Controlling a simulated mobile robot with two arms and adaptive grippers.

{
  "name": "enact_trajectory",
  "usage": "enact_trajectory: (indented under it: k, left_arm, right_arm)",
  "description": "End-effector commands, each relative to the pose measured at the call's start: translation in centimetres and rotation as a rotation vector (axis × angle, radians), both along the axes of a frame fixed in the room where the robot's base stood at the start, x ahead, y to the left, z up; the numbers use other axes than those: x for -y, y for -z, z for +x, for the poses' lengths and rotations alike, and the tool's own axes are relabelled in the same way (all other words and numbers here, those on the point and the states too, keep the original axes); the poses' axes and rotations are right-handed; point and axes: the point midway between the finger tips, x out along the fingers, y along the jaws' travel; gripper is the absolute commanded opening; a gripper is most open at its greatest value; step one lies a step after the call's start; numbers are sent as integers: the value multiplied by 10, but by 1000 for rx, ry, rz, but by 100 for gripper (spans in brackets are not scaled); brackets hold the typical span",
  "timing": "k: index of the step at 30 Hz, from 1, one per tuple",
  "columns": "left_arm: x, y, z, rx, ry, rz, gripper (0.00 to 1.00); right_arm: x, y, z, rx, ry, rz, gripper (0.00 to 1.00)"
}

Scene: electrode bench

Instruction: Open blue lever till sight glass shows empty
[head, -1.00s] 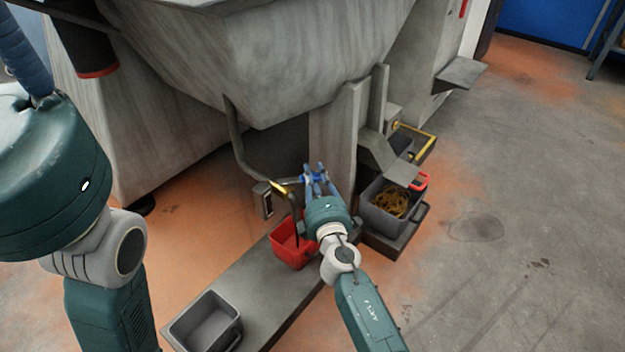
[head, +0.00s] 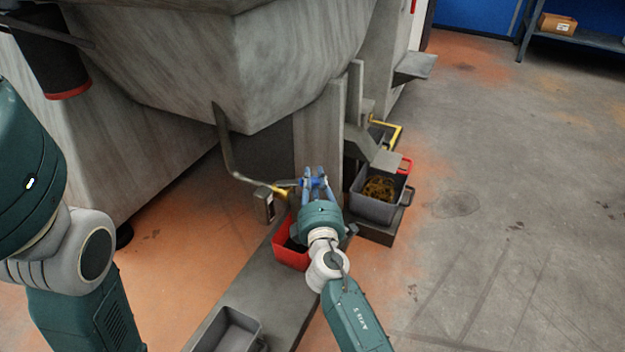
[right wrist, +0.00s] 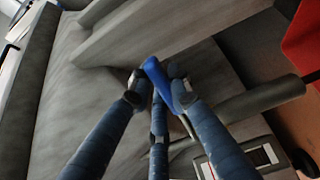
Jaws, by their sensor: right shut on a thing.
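The blue lever (right wrist: 160,82) shows in the right wrist view between the fingers of my right gripper (right wrist: 155,92), which is shut on it. In the head view my right gripper (head: 315,178) is at the drain pipe's yellow valve (head: 281,191), under the grey hopper, and its fingers largely hide the lever. A small framed box (head: 265,206), possibly the sight glass, stands left of the valve; its reading is too small to tell. A white panel with a dark frame (right wrist: 255,158) shows in the right wrist view. My left gripper is out of view.
A red bin (head: 283,252) stands below the valve on a grey plinth (head: 250,286), partly behind my right arm. A grey bin (head: 228,330) is at the plinth's near end. A dark bin with brownish contents (head: 373,208) stands right. Open floor lies further right.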

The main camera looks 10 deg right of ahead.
Motion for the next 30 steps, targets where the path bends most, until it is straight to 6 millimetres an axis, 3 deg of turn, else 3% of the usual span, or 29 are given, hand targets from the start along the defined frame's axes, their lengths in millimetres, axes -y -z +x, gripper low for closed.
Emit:
enact_trajectory:
  k: [7, 8, 11, 22, 30]
  left_arm:
    - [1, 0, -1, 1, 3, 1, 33]
    - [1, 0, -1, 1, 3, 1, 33]
    - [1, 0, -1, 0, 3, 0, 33]
    - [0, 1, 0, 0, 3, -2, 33]
    - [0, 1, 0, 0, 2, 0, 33]
  right_arm:
    - [0, 1, -1, -2, 0, 0, 0]
    - [0, 1, -1, -2, 0, 0, 20]
    - [0, 1, -1, -2, -1, 0, 39]
    - [-1, 1, -6, -2, -1, 0, 39]
    - [-6, 2, -55, -4, 0, 1, 39]
